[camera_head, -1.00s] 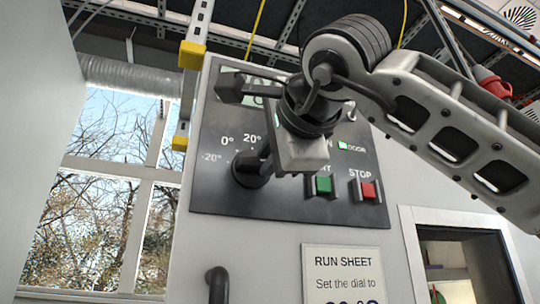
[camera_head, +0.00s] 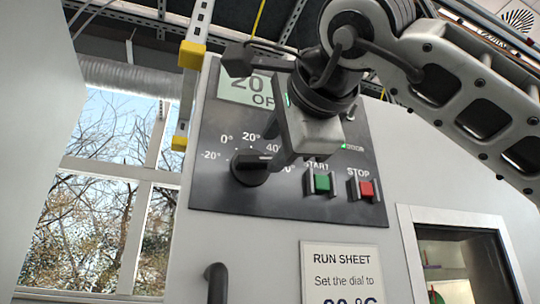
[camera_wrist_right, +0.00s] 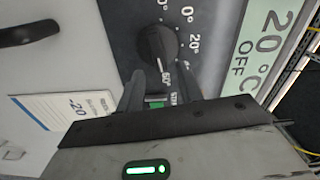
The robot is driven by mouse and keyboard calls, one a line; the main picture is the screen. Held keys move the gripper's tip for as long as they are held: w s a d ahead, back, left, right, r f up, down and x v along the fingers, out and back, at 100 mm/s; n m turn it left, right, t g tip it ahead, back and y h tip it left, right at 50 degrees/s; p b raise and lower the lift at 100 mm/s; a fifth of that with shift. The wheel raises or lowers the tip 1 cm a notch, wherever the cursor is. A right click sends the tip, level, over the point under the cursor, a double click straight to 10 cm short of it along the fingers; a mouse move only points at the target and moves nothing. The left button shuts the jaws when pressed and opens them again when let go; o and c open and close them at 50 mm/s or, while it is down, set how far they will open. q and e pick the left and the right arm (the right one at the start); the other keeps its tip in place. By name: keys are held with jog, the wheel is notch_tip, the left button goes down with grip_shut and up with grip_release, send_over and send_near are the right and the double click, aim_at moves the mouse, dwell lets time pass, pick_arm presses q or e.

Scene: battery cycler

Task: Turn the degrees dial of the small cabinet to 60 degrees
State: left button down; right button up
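The black degrees dial (camera_head: 249,171) sits on the dark panel of the cabinet, with a scale from -20° upward around it. In the right wrist view the dial (camera_wrist_right: 157,46) has a white pointer line directed at about the 60° label. My right gripper (camera_head: 284,158) is just right of the dial in the head view and hides part of the scale. In the wrist view its two fingers (camera_wrist_right: 160,88) are apart, with nothing between them, and their tips stop short of the dial. The display (camera_head: 250,90) reads 20 and OFF, partly covered. My left gripper is not in view.
A green START button (camera_head: 322,183) and a red STOP button (camera_head: 367,189) are close to the right gripper. A run sheet (camera_head: 341,270) hangs below the panel, its number cut off. A dark handle (camera_head: 217,283) and an open compartment (camera_head: 455,262) are lower down.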

pick_arm(q)
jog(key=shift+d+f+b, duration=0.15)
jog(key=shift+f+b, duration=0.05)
jog(key=shift+b, duration=0.65)
pick_arm(e)
jog(key=v, duration=1.2)
jog(key=shift+s, duration=0.3)
jog(key=shift+d, duration=0.1)
